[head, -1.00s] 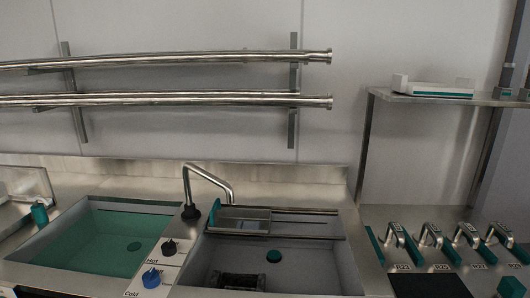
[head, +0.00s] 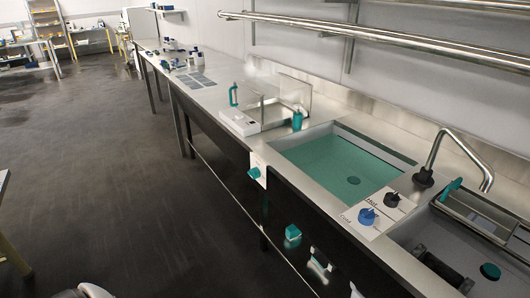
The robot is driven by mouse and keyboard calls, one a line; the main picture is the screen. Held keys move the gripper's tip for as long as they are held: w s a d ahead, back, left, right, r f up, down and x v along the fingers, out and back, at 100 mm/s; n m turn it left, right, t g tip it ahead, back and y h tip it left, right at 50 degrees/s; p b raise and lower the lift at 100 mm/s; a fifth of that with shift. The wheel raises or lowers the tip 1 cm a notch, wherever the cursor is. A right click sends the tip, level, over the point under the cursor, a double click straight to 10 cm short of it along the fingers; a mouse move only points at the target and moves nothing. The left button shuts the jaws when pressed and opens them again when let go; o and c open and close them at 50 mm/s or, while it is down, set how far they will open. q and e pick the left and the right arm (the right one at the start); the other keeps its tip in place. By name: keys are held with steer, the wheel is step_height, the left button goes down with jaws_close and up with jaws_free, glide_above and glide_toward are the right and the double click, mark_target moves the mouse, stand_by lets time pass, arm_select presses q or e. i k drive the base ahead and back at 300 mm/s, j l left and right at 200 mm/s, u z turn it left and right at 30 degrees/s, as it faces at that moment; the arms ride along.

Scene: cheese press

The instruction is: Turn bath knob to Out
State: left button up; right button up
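A teal knob (head: 254,173) sits on a white plate on the counter's front face, just left of the bath. I cannot read any label or tell which way it points, and I take it as the likely bath knob. The bath (head: 340,165) is a rectangular basin filled with teal liquid, with a dark round drain in it. Neither of my grippers can be made out in the head view.
A black knob (head: 392,200) and a blue knob (head: 367,216) sit on a panel beside the faucet (head: 440,155). A teal block (head: 292,233) projects from the dark front below the bath. A clear-walled heated-looking box (head: 275,105) stands left. The floor (head: 110,180) is open.

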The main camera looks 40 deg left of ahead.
mark_target(254, 173)
steer(key=u, duration=1)
